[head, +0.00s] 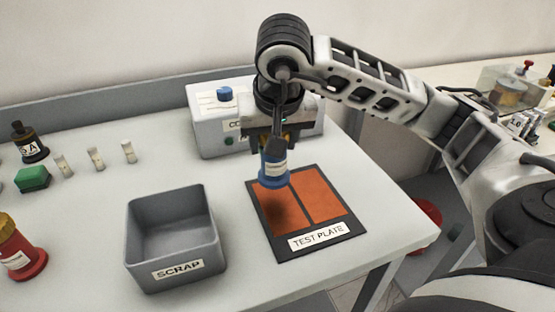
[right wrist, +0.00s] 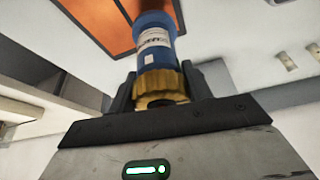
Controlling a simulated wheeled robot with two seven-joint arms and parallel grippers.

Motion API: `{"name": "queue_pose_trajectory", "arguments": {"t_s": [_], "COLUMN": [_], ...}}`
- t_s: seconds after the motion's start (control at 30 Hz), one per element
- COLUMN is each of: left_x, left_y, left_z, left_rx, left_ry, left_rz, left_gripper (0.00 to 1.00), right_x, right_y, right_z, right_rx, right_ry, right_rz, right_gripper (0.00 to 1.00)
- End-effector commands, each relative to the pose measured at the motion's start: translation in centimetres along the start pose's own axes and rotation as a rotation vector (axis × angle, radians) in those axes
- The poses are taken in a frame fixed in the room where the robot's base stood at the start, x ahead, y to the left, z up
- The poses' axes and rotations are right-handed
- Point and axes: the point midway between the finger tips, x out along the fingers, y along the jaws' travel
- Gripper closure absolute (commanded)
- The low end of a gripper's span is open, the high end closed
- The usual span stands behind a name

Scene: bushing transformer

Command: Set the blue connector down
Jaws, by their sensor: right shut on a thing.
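The blue connector (head: 273,169) has a white label and a yellow upper part. My right gripper (head: 272,143) is shut on it and holds it upright above the test plate (head: 257,237), over the left orange panel. In the right wrist view the right gripper (right wrist: 162,88) grips the yellow collar of the connector (right wrist: 155,45), whose blue end points at the orange panel. The shadow under it on the left panel shows that it is off the plate. My left gripper is in neither view.
A grey scrap bin (head: 176,277) stands left of the plate. A white box (head: 207,134) with a blue knob stands behind the plate. A red part (head: 17,250), a green block (head: 32,179), a black part (head: 28,143) and small white pieces (head: 96,158) stand at the left.

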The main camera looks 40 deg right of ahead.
Motion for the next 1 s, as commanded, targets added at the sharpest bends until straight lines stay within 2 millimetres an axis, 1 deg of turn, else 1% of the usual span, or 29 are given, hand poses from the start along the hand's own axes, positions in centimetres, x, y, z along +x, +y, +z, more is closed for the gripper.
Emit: {"name": "queue_pose_trajectory", "arguments": {"t_s": [0.03,0.2,0.4,0.57,0.7,0.8,0.83,0.87,0.9,1.0], "left_x": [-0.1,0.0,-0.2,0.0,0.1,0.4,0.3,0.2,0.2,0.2], "left_y": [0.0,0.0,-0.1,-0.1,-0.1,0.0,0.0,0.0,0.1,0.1], "left_z": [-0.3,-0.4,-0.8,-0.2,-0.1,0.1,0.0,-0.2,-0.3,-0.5], "left_rx": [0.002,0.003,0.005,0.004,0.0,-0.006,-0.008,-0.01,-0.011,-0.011], "left_ry": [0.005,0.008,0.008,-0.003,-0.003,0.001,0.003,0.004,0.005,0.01], "left_rz": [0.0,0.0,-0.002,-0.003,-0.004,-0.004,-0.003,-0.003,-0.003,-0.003], "left_gripper": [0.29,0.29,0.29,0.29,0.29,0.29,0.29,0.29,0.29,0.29], "right_x": [0.4,1.7,4.0,4.4,4.4,4.8,4.8,4.7,4.7,4.7], "right_y": [0.3,1.1,0.9,0.9,0.9,0.9,0.9,0.9,0.9,0.9], "right_z": [-0.1,-0.2,0.8,1.0,1.0,1.1,1.2,1.1,1.1,1.1], "right_rx": [0.002,0.002,-0.001,0.0,0.0,0.0,0.0,0.0,0.0,0.0], "right_ry": [0.0,0.0,-0.001,0.002,0.002,0.002,0.0,0.0,0.0,0.0], "right_rz": [0.001,0.002,-0.001,-0.003,-0.003,-0.003,-0.002,-0.002,-0.002,-0.002], "right_gripper": [0.83,0.83,0.83,0.83,0.83,0.83,0.48,0.4,0.29,0.29]}}
